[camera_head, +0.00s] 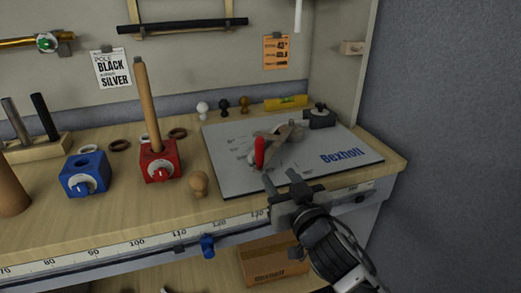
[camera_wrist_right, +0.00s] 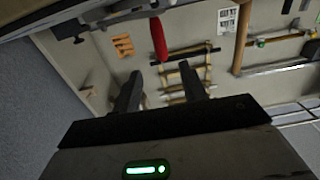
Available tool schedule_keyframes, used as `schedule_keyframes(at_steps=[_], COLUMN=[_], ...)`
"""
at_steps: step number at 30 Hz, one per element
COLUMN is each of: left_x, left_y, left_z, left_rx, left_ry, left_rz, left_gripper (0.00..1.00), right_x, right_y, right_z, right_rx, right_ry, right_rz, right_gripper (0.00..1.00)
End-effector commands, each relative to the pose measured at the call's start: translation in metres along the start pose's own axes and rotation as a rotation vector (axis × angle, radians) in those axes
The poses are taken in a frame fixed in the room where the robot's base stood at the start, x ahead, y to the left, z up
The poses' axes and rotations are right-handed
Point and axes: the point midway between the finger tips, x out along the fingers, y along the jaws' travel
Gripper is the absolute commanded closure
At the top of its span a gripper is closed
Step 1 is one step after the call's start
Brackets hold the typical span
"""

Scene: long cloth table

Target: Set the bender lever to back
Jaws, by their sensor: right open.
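The bender (camera_head: 281,134) is a grey metal tool on a light plate marked "Bexholt" (camera_head: 225,170) at the right end of the table. Its lever has a red handle (camera_head: 259,152) pointing toward the front edge. My right gripper (camera_head: 281,180) is open and empty, just in front of the red handle and a little to its right in the head view. In the right wrist view the red handle (camera_wrist_right: 159,38) hangs just beyond the gap between my fingertips (camera_wrist_right: 161,72), apart from both fingers. My left gripper is not in view.
A black block (camera_head: 320,117) sits at the plate's back right corner. A wooden knob (camera_head: 199,184), a red block (camera_head: 160,163) with an upright wooden rod, and a blue block (camera_head: 86,174) stand to the left. A side panel and grey wall (camera_head: 450,100) bound the right.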

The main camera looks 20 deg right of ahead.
Motion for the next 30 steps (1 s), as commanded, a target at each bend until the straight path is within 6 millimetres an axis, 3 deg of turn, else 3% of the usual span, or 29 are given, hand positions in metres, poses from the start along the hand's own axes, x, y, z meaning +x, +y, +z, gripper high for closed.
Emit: schedule_keyframes(at_steps=[9,15,21,30], left_x=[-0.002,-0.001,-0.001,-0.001], left_y=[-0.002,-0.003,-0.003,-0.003], left_z=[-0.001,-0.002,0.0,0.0], left_rx=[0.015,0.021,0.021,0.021], left_ry=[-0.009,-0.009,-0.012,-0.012], left_rz=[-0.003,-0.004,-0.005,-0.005], left_gripper=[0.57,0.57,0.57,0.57], right_x=[0.071,0.108,0.128,0.132], right_y=[0.0,-0.001,-0.001,-0.001], right_z=[-0.001,-0.001,0.001,0.001], right_rx=[-0.003,0.0,-0.001,0.0], right_ry=[0.0,-0.001,-0.001,-0.002], right_rz=[0.0,-0.001,-0.002,-0.002], right_gripper=[0.57,0.57,0.57,0.57])
